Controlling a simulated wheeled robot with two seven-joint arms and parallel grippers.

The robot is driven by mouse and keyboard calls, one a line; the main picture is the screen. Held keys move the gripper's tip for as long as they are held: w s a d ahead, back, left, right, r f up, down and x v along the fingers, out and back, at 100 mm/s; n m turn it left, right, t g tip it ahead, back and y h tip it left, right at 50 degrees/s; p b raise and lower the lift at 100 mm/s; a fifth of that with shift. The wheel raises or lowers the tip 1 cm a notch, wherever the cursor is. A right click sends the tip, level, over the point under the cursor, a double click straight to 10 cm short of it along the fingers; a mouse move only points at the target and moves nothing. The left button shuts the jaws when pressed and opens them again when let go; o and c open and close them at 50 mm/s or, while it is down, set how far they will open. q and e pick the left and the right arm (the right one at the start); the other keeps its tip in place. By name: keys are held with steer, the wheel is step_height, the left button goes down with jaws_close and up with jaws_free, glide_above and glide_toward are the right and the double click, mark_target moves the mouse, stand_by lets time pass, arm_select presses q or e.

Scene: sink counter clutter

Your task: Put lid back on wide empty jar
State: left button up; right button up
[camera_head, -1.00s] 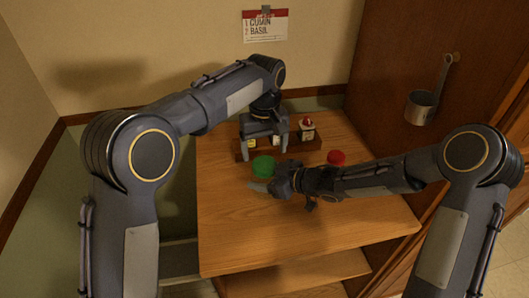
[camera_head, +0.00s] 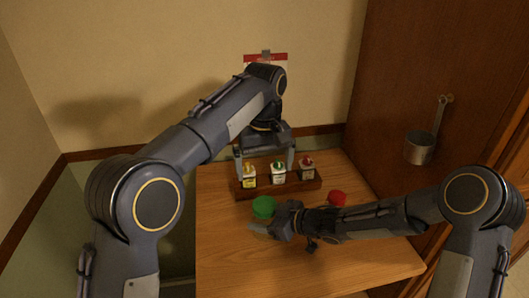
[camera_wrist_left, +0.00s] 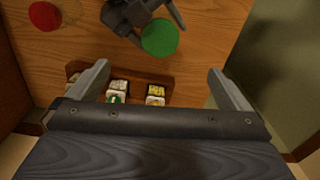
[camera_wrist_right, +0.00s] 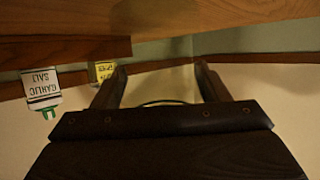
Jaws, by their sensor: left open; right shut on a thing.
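A round red lid (camera_head: 337,198) is farther right, behind my right arm. I cannot make out a jar under either. My left gripper (camera_head: 265,168) is open and empty above the spice rack. The left wrist view shows the green lid (camera_wrist_left: 160,37) beside my right gripper.
A dark wooden rack (camera_head: 268,191) holds small bottles with yellow (camera_head: 249,177), green (camera_head: 278,174) and red (camera_head: 306,172) caps. A metal cup (camera_head: 420,148) hangs on the brown cabinet side. The counter front (camera_head: 250,262) is clear.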

arm_select(q)
steer(key=shift+r, duration=2.2)
arm_select(e)
steer(key=o, duration=2)
steer(key=shift+c, duration=0.2)
steer(key=shift+d, duration=0.1)
arm_select(q)
steer(key=shift+r, duration=0.2)
arm_select(e)
steer(key=v, duration=0.7)
steer(key=shift+s+d+r, duration=0.1)
steer(key=shift+s+d, duration=0.1)
steer(key=shift+d, duration=0.05)
